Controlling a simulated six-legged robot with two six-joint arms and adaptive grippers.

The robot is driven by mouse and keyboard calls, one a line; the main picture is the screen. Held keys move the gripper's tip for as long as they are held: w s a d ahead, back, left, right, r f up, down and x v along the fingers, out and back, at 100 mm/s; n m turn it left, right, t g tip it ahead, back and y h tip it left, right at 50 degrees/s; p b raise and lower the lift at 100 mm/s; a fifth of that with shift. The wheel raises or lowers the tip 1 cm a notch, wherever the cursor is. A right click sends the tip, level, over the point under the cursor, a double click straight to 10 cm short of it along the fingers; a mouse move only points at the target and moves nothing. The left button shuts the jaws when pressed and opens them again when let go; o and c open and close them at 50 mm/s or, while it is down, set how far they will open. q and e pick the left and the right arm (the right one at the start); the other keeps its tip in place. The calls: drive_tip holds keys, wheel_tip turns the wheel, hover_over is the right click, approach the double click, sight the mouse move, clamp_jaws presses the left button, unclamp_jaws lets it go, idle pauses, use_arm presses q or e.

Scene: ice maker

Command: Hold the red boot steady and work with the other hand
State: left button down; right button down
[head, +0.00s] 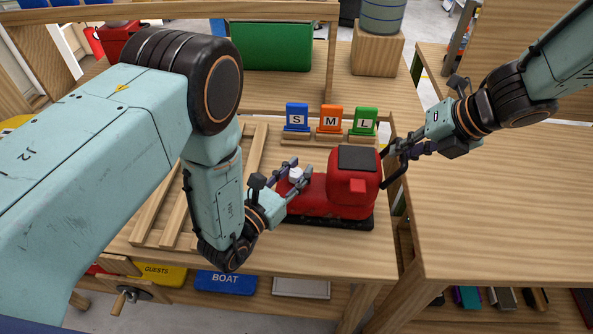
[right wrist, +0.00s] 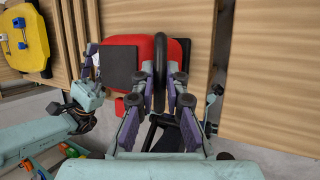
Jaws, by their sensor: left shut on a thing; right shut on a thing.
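The red boot (head: 328,190) lies on the wooden table with its black sole down and a dark square panel on top. A small white piece (head: 296,174) shows at its toe end. My left gripper (head: 298,168) is shut on the toe end, fingers on either side of it and of the white piece. My right gripper (head: 392,153) is shut on the black loop (head: 397,180) at the boot's right end. In the right wrist view the loop (right wrist: 160,75) passes between my right fingers, beside the red boot (right wrist: 146,45). The exact finger contact at the toe is partly hidden.
Blue S, orange M and green L blocks (head: 330,118) stand behind the boot. A slatted wooden rack (head: 183,205) lies to the left. A gap separates this table from the bare right-hand table (head: 500,200). Boat (head: 225,282) and guests (head: 160,272) bins sit below the front edge.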

sight(291, 177)
use_arm(q)
drive_tip(key=c, duration=1)
unclamp_jaws()
drive_tip(key=v, duration=0.7)
drive_tip(key=shift+s+a, duration=0.15)
drive_tip(key=shift+s, duration=0.05)
drive_tip(key=shift+w+r, duration=0.1)
